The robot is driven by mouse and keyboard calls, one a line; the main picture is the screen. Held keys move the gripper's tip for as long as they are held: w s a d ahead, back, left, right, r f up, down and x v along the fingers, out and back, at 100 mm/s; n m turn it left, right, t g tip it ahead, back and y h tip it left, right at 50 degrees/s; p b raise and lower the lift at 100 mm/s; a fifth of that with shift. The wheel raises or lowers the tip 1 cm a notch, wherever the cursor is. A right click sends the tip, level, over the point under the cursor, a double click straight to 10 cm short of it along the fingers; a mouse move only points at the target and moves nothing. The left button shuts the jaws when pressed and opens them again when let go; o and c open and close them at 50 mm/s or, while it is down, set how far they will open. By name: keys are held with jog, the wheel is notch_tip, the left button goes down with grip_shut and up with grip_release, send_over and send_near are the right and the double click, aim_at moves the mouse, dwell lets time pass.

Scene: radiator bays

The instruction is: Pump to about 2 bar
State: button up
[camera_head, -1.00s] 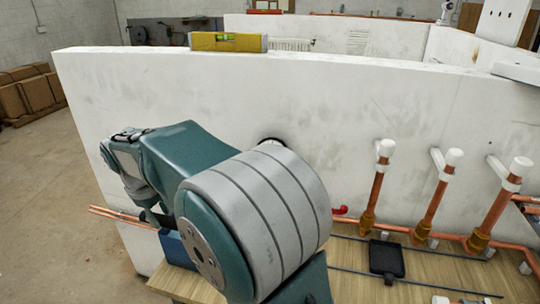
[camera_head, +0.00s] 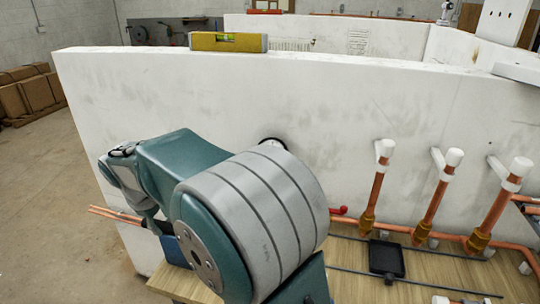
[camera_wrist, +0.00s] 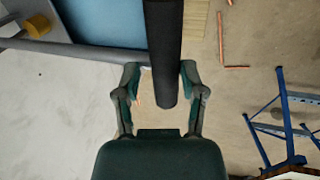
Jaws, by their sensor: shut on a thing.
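A black cylindrical handle (camera_wrist: 165,45) runs down from the top of the wrist view, between the two fingers of my gripper (camera_wrist: 160,78). The fingers are shut on it near its free end. A blue box-like body (camera_wrist: 105,18), apparently the pump's tank, lies beside the handle at upper left. A small part of the blue body (camera_head: 172,251) shows in the head view behind my arm. A round dark-rimmed gauge (camera_head: 271,141) on the white wall is partly hidden by my arm, and its reading cannot be made out.
Copper pipes with white caps (camera_head: 454,157) rise along the wall at right, above a wooden board (camera_head: 350,290). A black tray (camera_head: 386,257) lies on the board. A yellow level (camera_head: 228,42) rests on the wall top. Blue trestle legs (camera_wrist: 260,145) stand at right in the wrist view.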

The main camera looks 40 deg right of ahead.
jog(key=shift+w+d+r+g+y, duration=0.15)
jog(key=shift+d+r+y, duration=0.1)
jog(key=shift+r, duration=0.55)
jog(key=shift+d+r+g+y, duration=0.15)
jog(key=shift+r+y, duration=0.1)
jog(key=shift+r, duration=0.5)
jog(key=shift+c, duration=0.4)
jog(key=shift+g+y, duration=0.5)
jog(key=shift+y, duration=0.3)
jog(key=shift+w+d+r, duration=0.15)
jog(key=shift+d+r, duration=0.05)
jog(key=shift+r, duration=0.6)
jog(key=shift+w+d+r, duration=0.15)
jog(key=shift+d+r, duration=0.1)
jog(key=shift+r, duration=0.6)
jog(key=shift+w+d+r, duration=0.15)
jog(key=shift+d+r, duration=0.05)
jog(key=shift+r, duration=0.6)
jog(key=shift+a, duration=0.1)
jog(key=shift+c, duration=0.3)
